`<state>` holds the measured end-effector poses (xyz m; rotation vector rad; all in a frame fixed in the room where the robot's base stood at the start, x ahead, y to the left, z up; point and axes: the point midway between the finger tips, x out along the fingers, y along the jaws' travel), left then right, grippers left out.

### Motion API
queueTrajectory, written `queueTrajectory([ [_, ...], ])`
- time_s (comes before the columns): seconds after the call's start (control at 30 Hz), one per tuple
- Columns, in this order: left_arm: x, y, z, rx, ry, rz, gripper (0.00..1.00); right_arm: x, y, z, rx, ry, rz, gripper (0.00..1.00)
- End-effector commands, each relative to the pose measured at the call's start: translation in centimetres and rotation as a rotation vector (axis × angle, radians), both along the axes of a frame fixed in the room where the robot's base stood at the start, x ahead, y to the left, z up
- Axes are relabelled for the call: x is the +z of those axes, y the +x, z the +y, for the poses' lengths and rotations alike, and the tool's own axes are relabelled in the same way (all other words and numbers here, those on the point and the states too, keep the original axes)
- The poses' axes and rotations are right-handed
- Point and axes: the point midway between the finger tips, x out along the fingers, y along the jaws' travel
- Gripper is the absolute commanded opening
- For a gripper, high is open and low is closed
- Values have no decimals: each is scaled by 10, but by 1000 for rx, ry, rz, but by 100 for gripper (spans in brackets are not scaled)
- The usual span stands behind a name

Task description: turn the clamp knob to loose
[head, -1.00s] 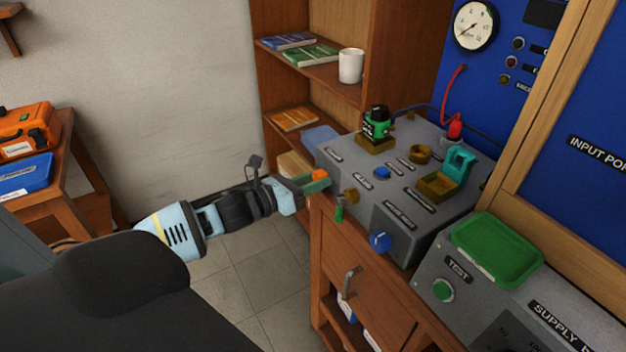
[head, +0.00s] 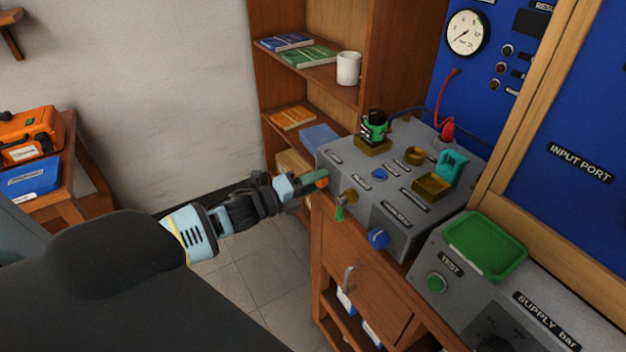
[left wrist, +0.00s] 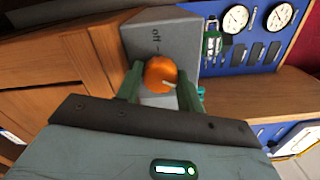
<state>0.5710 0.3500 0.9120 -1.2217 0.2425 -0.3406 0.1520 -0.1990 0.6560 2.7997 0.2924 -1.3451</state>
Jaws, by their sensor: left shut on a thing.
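An orange round knob (head: 322,183) sits on the left side of the grey testbench box (head: 350,205). No label naming the clamp is readable. My right gripper is not in view.
A blue knob (head: 377,238) and a small brass fitting with a green lever (head: 340,213) are on the box's front, close to my gripper. A wooden drawer cabinet (head: 365,285) stands below. The floor (head: 250,270) left of it is clear.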

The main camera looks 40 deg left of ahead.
Motion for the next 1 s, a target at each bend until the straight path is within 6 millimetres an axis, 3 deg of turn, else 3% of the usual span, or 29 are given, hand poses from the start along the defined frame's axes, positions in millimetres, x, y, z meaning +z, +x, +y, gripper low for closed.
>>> queueTrajectory([
  [1.0,1,0,-1,-2,-894,371,15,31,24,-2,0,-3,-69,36],
])
